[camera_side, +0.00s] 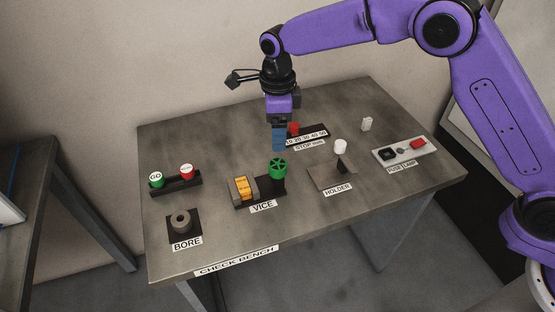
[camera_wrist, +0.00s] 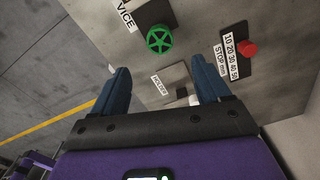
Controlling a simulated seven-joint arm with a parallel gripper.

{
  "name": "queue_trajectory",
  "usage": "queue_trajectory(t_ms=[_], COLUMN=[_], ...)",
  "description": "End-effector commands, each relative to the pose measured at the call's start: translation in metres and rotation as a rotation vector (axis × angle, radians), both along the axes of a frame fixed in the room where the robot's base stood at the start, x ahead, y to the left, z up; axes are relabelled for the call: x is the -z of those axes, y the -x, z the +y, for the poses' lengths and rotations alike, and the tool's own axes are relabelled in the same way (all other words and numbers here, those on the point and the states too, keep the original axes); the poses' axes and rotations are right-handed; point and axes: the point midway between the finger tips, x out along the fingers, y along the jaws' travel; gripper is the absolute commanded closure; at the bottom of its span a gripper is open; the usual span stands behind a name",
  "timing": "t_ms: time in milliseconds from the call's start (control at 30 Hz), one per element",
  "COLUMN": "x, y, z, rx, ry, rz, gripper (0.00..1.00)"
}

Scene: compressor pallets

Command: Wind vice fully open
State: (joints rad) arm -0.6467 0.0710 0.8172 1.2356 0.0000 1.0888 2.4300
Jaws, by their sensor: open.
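The vice (camera_side: 270,198) is a dark block with grey jaws near the middle of the bench, above a VICE label. A yellow-orange block (camera_side: 242,188) sits at its left end, between or against the jaws; I cannot tell how tightly. Its green spoked handwheel (camera_side: 278,167) is at the right end and also shows in the wrist view (camera_wrist: 159,39). My gripper (camera_side: 279,149) points down with blue fingers, just above and behind the handwheel in the side view. In the wrist view its fingers (camera_wrist: 160,68) are apart with nothing between them, and the handwheel lies beyond the tips.
Right of the vice are a holder (camera_side: 333,177) with a white-topped piece (camera_side: 341,146) and a fuse-lamp panel (camera_side: 404,150). A stop scale (camera_side: 306,134) with a red knob is behind. GO and red buttons (camera_side: 175,184) and a bore block (camera_side: 182,224) are left.

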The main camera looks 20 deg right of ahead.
Motion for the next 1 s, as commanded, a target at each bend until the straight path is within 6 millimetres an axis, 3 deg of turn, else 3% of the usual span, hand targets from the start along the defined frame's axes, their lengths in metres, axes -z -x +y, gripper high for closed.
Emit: queue_trajectory(t_ms=[300,500,700,1000], x=[0.061,0.09,0.104,0.106], y=[0.001,0.001,0.0,0.0], z=[-0.001,0.0,0.0,0.0], rx=[-0.001,-0.001,-0.001,-0.001], ry=[0.003,0.001,0.0,-0.001], rz=[0.004,0.002,0.0,-0.001], gripper=[0.24,0.24,0.24,0.24])
